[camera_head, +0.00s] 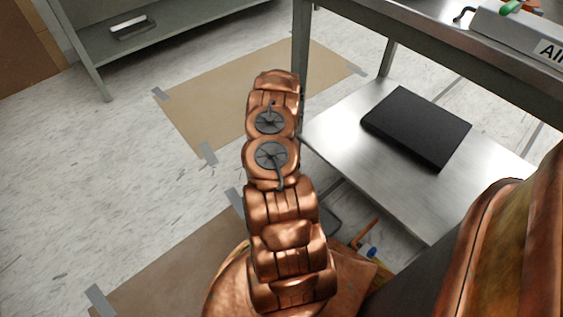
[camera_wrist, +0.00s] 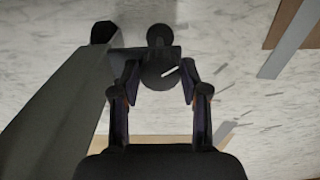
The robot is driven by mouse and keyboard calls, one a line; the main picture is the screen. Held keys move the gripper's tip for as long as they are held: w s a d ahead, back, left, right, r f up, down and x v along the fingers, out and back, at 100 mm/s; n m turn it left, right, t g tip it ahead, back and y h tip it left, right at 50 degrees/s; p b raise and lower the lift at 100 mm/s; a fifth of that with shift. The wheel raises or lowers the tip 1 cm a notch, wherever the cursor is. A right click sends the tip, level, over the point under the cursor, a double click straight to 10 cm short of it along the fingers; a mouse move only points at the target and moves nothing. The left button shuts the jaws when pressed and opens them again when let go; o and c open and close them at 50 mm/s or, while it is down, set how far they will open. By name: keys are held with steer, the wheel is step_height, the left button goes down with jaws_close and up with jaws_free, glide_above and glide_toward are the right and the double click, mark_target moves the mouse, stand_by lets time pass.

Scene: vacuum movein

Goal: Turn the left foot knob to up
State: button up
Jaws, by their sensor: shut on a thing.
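A dark foot knob (camera_wrist: 157,66) with a short white slanting mark shows in the wrist view, beside the lower end of a grey table leg (camera_wrist: 62,100). The mark runs from lower left to upper right. My gripper (camera_wrist: 160,80) has its two fingers on either side of the knob and is shut on it. In the head view my copper arm hides the gripper and the knob. I cannot tell from the head view how the knob stands.
In the head view a metal table (camera_head: 425,35) stands at the right, with a low shelf (camera_head: 345,125) bearing a flat black box (camera_head: 417,125). Another grey shelf (camera_head: 185,25) is at the upper left. Brown taped floor patches (camera_head: 205,105) lie between, with clear floor at the left.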

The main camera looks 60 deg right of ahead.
steer(key=n+b, duration=0.1)
steer(key=n, duration=0.3)
steer(key=shift+n+b, duration=0.4)
stand_by(0.4)
steer(key=o, duration=1.1)
steer(key=shift+o, duration=0.2)
step_height(320, 180, up, 12)
stand_by(0.3)
